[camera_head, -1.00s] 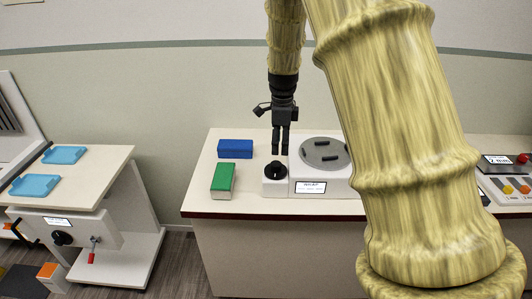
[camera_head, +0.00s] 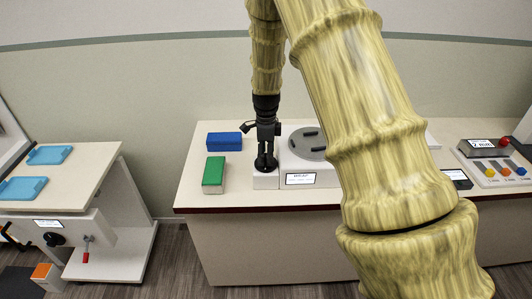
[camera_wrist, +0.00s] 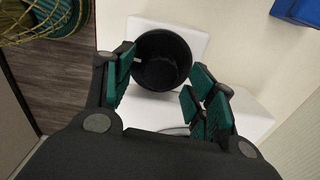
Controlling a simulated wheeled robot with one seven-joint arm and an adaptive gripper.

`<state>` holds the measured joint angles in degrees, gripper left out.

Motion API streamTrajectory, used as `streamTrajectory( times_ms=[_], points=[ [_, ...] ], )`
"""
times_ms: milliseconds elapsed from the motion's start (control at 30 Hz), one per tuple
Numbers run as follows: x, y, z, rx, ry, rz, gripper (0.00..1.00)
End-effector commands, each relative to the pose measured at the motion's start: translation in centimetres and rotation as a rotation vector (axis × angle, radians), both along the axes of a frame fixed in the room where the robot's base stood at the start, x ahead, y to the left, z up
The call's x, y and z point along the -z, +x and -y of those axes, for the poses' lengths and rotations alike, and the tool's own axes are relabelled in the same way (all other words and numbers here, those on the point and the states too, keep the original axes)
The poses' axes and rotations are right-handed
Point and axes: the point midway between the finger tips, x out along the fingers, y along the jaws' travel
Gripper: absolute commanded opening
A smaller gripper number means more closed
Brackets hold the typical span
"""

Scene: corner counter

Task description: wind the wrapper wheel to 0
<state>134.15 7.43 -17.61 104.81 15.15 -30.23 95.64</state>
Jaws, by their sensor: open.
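The black round knob (camera_wrist: 163,62), which I take as the wrapper wheel, stands on a small white block (camera_head: 265,182) at the left of the white machine. In the wrist view the knob lies between the teal finger pads of my gripper (camera_wrist: 160,75), with pale gaps showing. In the head view my gripper (camera_head: 265,160) points straight down over the block, its fingers low at the knob and hiding most of it. My gripper is open. The grey disc (camera_head: 307,143) of the machine lies to the right. The label (camera_head: 300,178) is too small to read, and no wheel reading shows.
A blue box (camera_head: 224,141) and a green box (camera_head: 214,174) stand on the counter left of my gripper. A control panel (camera_head: 496,168) with coloured buttons is at the far right. A separate table (camera_head: 75,185) with blue trays stands at the left.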

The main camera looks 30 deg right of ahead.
Motion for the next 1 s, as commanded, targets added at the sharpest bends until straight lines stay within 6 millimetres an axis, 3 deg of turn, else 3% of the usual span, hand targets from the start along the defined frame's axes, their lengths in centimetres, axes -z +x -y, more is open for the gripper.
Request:
streamTrajectory(
  times_ms=[467, 700, 1000],
  points=[
    [0.92, 0.01, -0.04, -0.001, 0.0, 0.0, 0.56],
    [0.91, 0.02, -0.04, -0.001, -0.001, 0.001, 0.13],
    [0.88, 0.03, -0.02, -0.021, -0.001, 0.001, 0.1]
  ],
)
